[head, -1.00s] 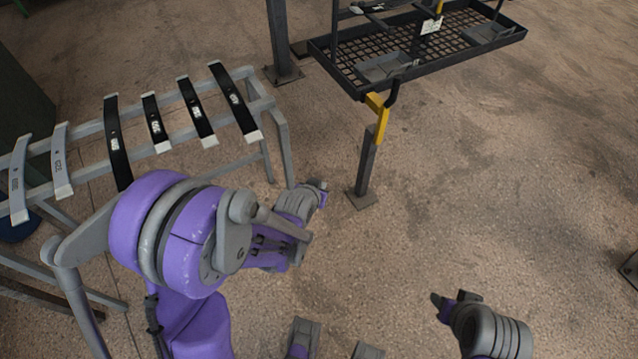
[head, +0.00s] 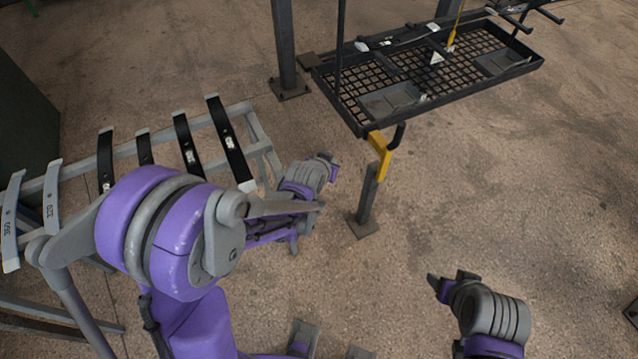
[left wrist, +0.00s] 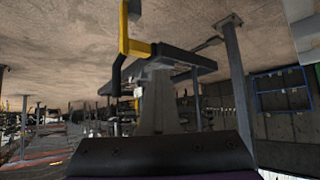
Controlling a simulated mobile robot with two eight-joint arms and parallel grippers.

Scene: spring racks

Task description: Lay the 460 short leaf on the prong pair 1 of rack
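Several black leaves with white ends lie across a grey stand at left in the head view; one is the rightmost black leaf (head: 230,142). Two grey leaves (head: 12,225) lie at its far left. The black leaves' labels are too small to read, so I cannot tell which is the 460 short leaf. The rack (head: 440,70) has a black mesh tray and dark prongs; I cannot tell which pair is 1. My left gripper (head: 326,166) is right of the stand, before the rack, with its fingers unclear. My right gripper (head: 452,285) is over bare floor at lower right.
The grey stand (head: 262,140) has slim rails and legs. A yellow bracket (head: 381,155) on a short dark post stands at the rack's near corner, close to my left gripper; it also shows in the left wrist view (left wrist: 126,30). A tall post (head: 285,45) stands behind.

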